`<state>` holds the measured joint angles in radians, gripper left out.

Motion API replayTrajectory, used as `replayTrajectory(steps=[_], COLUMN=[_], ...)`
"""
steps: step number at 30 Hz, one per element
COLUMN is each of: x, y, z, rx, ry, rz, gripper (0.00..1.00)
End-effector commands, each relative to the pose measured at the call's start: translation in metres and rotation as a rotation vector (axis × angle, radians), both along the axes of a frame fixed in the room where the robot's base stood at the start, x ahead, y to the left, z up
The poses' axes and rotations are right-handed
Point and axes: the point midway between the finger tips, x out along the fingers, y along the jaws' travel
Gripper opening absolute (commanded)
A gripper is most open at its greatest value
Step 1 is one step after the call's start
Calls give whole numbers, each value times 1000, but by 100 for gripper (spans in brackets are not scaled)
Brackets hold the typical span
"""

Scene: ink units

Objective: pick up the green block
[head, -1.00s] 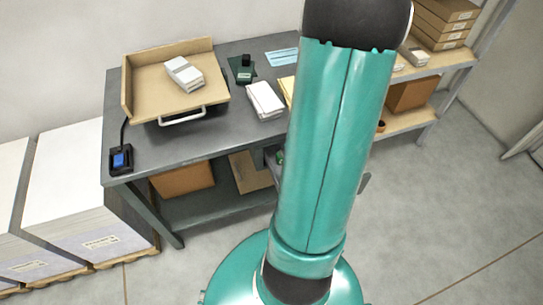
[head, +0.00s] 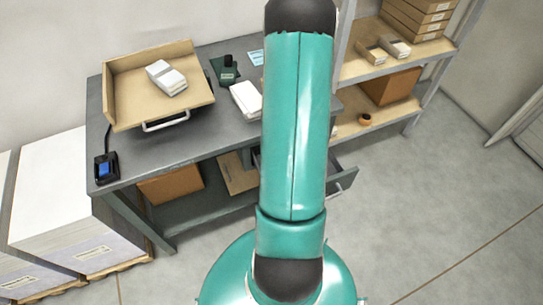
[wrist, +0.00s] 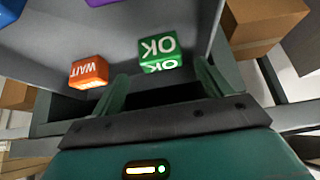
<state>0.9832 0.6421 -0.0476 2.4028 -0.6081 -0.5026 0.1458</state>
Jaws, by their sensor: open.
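The green block (wrist: 160,54), with white "OK" lettering on its faces, lies in a grey open drawer (wrist: 120,26) in the wrist view. An orange block (wrist: 89,72) marked "WAIT" sits to its left, with a gap between them. My gripper (wrist: 163,72) is open and empty, its two fingers at the near side of the green block, one toward each side of it. I cannot tell whether they touch it. In the head view, my arm hides the blocks and most of the open drawer (head: 344,182).
A blue block (wrist: 57,12) and part of a purple block (wrist: 100,2) lie farther in the drawer. The grey workbench (head: 200,137) carries a wooden tray (head: 125,108) and a white stack (head: 246,98). Shelves (head: 375,122) with boxes stand at right; the floor there is clear.

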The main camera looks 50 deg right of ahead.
Motion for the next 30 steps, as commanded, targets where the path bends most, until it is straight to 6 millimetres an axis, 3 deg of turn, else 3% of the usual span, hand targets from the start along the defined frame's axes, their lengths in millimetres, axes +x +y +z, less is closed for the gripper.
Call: replayTrajectory(steps=[10,20,27,30], x=[21,25,25,25], y=[-9,-12,-12,-12], z=[-37,-43,-43,-43], rx=[2,0,0,0], ry=[1,0,0,0], rz=[2,2,1,1], gripper=[78,78,33,30])
